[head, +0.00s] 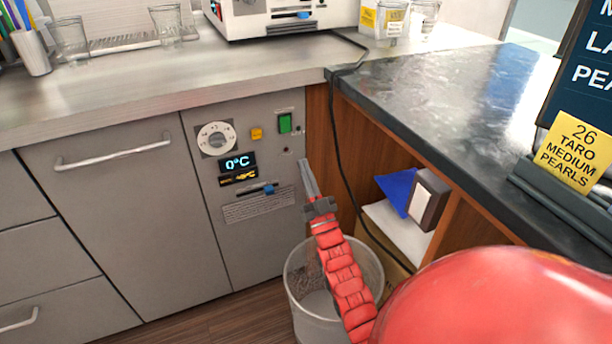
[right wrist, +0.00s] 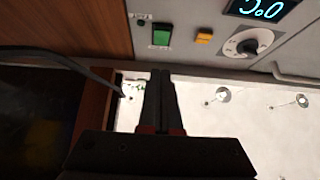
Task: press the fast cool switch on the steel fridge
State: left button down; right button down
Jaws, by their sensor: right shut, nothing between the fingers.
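The steel fridge front (head: 265,235) is the grey panel under the counter in the head view. It carries a white dial (head: 215,138), a small orange switch (head: 256,133), a green switch (head: 285,123), a lit display reading 0°C (head: 238,162) and a blue slider (head: 262,189). Labels are too small to read, so I cannot tell which is fast cool. My right gripper (head: 305,165) is shut and empty, its tips below the green switch in the picture. In the upside-down right wrist view, the fingertips (right wrist: 162,72) appear near the green switch (right wrist: 161,35); the orange switch (right wrist: 204,35) is beside it.
A bin (head: 300,283) stands on the floor below my right gripper. A dark cable (head: 345,160) hangs beside the wooden shelf unit (head: 317,135), right of the fridge. A sign with a yellow card (head: 577,150) stands on the dark counter (head: 450,95).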

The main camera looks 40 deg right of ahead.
aim_at(286, 127)
jog(key=w+r, duration=0.1)
jog(key=w, duration=0.1)
jog(key=w+d+r+b, duration=0.1)
jog(key=w, duration=0.2)
jog(key=w+d+r+b, duration=0.1)
jog(key=w, duration=0.1)
jog(key=shift+w, duration=0.4)
jog(key=shift+w+r, duration=0.1)
jog(key=shift+w, duration=0.3)
